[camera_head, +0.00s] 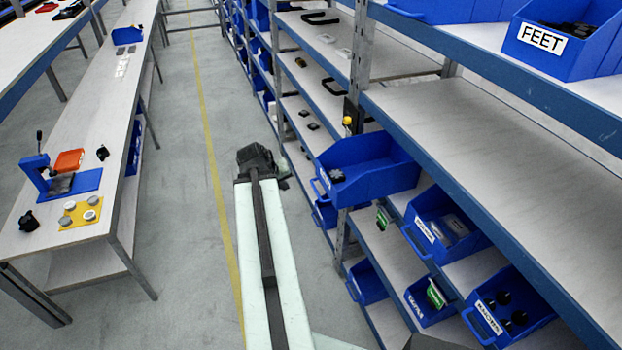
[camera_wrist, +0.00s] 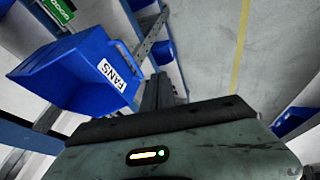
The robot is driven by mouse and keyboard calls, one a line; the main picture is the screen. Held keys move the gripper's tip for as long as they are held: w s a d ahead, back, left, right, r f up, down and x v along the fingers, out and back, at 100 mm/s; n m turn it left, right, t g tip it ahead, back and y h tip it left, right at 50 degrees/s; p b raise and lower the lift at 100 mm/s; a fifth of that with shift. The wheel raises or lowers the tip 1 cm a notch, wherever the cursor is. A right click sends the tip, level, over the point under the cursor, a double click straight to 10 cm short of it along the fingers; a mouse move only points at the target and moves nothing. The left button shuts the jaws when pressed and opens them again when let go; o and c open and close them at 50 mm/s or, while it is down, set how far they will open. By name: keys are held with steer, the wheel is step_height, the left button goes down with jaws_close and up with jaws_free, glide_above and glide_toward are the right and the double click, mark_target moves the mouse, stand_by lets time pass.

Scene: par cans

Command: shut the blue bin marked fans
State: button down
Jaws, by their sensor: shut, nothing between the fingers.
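The blue bin marked FANS (camera_wrist: 62,72) is at the upper left of the wrist view, its white label and front handle facing my gripper. In the head view, a blue bin (camera_head: 380,178) juts out from the shelf over the aisle, with dark items inside; it appears to be the same bin, but its label is hidden there. My gripper (camera_wrist: 158,92) is shut and empty, just beside the bin's front in the wrist view; whether they touch I cannot tell. In the head view the dark end of my arm (camera_head: 258,162) is in the aisle, left of the jutting bin.
Lower bins, including one with green items (camera_head: 432,298) and one with black knobs (camera_head: 510,318), sit below on the right. A FEET bin (camera_head: 570,45) stands on the upper shelf. A workbench (camera_head: 105,165) runs along the left. The aisle floor (camera_head: 175,120) between is clear.

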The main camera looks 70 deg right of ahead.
steer(key=s+d+f+b, duration=0.6)
steer(key=d+f+b, duration=0.2)
steer(key=d+b, duration=0.1)
steer(key=shift+f, duration=0.3)
steer(key=shift+d, duration=0.1)
steer(key=shift+w, duration=0.1)
